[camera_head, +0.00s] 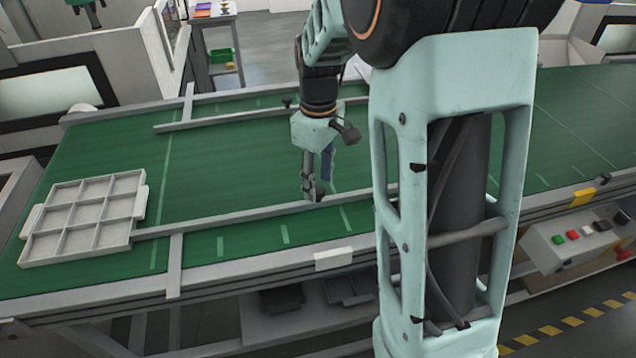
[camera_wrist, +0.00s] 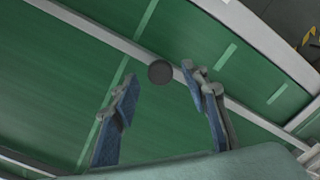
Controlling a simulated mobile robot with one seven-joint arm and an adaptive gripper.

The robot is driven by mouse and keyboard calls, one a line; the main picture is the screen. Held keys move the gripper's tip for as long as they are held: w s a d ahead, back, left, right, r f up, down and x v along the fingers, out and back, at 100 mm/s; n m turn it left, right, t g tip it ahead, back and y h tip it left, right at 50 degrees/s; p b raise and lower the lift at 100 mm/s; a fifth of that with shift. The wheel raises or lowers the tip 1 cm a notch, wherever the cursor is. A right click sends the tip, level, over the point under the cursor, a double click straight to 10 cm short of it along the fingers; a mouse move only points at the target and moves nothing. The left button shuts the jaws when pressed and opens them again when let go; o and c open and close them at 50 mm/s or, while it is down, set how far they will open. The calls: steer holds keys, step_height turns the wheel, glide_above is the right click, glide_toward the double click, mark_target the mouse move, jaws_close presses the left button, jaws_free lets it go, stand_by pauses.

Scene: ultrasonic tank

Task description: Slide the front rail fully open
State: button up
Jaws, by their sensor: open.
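The front rail (camera_head: 235,215) is a thin grey bar lying over the green belt, running from the tray's right side toward my arm. In the wrist view the rail (camera_wrist: 100,36) crosses diagonally and carries a dark round knob (camera_wrist: 160,72). My gripper (camera_head: 314,190) points down at the rail. In the wrist view my gripper (camera_wrist: 160,78) is open, with its blue-grey fingers spread on either side of the knob. I cannot tell whether a finger touches it. My arm hides the rail's right end in the head view.
A pale compartment tray (camera_head: 88,218) stands at the belt's left, by the rail's left end. A rear rail (camera_head: 220,118) with a dark knob (camera_head: 287,102) lies farther back. A control box (camera_head: 580,238) with buttons is at the right. The belt (camera_head: 225,160) between the rails is clear.

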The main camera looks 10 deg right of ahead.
steer(key=shift+f, duration=0.75)
steer(key=shift+c, duration=0.6)
jaws_close()
